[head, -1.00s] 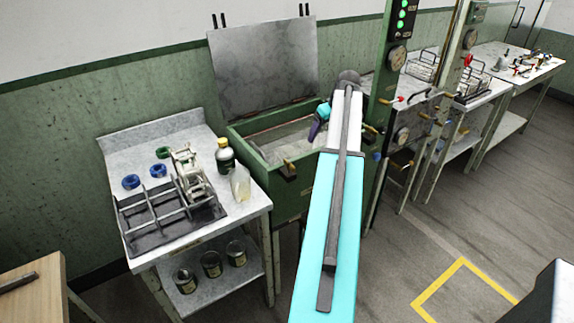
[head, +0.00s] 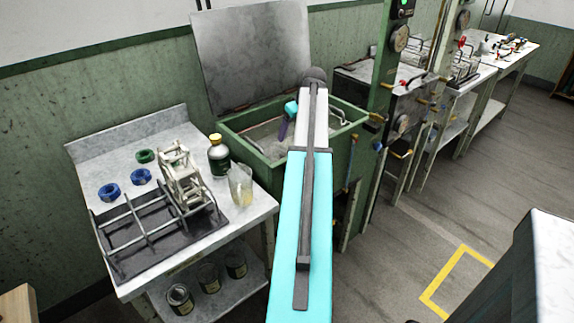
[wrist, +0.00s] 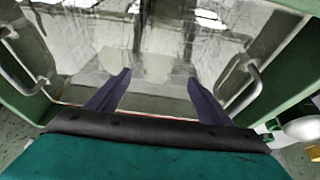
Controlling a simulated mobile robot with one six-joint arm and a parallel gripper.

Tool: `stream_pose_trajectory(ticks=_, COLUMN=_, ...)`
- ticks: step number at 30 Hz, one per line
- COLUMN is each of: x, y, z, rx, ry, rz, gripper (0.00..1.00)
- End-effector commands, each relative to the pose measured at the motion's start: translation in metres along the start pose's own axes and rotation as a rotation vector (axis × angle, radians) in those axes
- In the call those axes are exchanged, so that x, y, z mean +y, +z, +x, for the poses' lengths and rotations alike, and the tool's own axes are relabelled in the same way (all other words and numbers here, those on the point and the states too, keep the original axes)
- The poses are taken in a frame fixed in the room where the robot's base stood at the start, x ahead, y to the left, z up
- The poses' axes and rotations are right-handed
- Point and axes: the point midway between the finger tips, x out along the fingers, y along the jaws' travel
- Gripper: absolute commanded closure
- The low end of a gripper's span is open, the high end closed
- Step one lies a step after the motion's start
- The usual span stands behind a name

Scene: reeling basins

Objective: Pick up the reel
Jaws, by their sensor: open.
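A cream reel (head: 182,178), an open frame with bars, stands on the right part of a dark grey rack (head: 120,262) on the left metal table. My gripper (head: 283,128) is over the green basin (head: 258,178), to the right of the reel and apart from it. Part of the gripper is hidden behind my arm in the head view. In the wrist view my gripper (wrist: 160,76) shows two dark purple fingers spread apart with nothing between them. Below them is the basin's shiny liquid (wrist: 155,45). The reel is not seen in the wrist view.
Blue and green rings (head: 141,176) lie behind the rack. The basin's raised lid (head: 250,55) and a green post (head: 385,75) stand near my arm. Floor is open at right.

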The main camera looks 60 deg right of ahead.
Motion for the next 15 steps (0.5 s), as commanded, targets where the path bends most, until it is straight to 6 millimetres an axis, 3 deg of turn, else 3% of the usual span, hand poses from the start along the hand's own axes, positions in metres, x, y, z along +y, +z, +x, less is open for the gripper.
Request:
stream_pose_trajectory(ticks=8, x=0.009, y=0.006, z=0.001, rx=0.0, ry=0.004, rz=0.012, gripper=0.27)
stream_pose_trajectory(ticks=15, x=0.011, y=0.007, z=0.023, rx=-0.001, ry=0.005, rz=0.015, gripper=0.27)
